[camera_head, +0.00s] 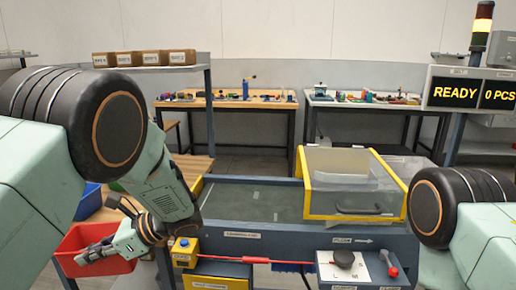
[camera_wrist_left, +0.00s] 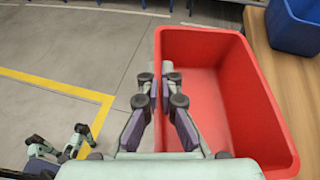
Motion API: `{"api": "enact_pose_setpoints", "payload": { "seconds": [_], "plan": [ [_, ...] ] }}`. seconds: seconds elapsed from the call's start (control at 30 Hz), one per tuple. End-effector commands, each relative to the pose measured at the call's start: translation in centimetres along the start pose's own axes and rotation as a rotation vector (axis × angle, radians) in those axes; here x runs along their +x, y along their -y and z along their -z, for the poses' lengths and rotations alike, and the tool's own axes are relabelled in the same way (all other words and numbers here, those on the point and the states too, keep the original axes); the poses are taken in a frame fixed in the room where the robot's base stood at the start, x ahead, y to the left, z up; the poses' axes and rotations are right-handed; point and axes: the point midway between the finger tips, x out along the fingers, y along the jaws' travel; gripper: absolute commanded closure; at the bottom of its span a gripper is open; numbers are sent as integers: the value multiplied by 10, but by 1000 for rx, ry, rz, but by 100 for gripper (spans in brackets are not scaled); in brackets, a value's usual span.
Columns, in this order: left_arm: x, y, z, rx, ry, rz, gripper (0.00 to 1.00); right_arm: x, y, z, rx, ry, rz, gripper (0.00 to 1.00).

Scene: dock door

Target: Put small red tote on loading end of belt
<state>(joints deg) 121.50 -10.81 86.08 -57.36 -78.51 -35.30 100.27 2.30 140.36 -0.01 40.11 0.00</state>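The small red tote (camera_head: 70,243) is at the lower left in the head view, beside the wooden bench. It looks empty in the left wrist view (camera_wrist_left: 243,110). My left gripper (camera_head: 84,257) is at the tote's near wall. In the left wrist view its fingers (camera_wrist_left: 159,88) straddle the wall, one inside and one outside, and appear closed on it. Most of the tote shows over the floor there; whether anything supports it from below is hidden. The belt (camera_head: 245,203) is dark green, with bare surface at its left part. My right gripper is out of view.
A yellow-framed clear hood (camera_head: 312,193) covers the belt's right part. A blue bin (camera_head: 88,201) stands on the wooden bench (camera_wrist_left: 268,75). The display (camera_head: 470,93) reads READY, 0 PCS.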

Motion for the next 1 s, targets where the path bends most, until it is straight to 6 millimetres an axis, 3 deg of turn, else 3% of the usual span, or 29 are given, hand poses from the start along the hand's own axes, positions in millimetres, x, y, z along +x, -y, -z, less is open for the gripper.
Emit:
{"api": "enact_pose_setpoints", "payload": {
  "seconds": [0.2, 0.5, 0.7, 1.0],
  "plan": [
    [-4, -57, 55, -139, 1, -342, 100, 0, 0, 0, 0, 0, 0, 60],
    [-36, -113, 104, -366, 1, -886, 100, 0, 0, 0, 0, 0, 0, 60],
    [-63, -132, 120, -511, 0, -1240, 100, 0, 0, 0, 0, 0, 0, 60],
    [-105, -140, 130, -751, 2, -1826, 100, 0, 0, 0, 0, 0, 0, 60]
  ]
}}
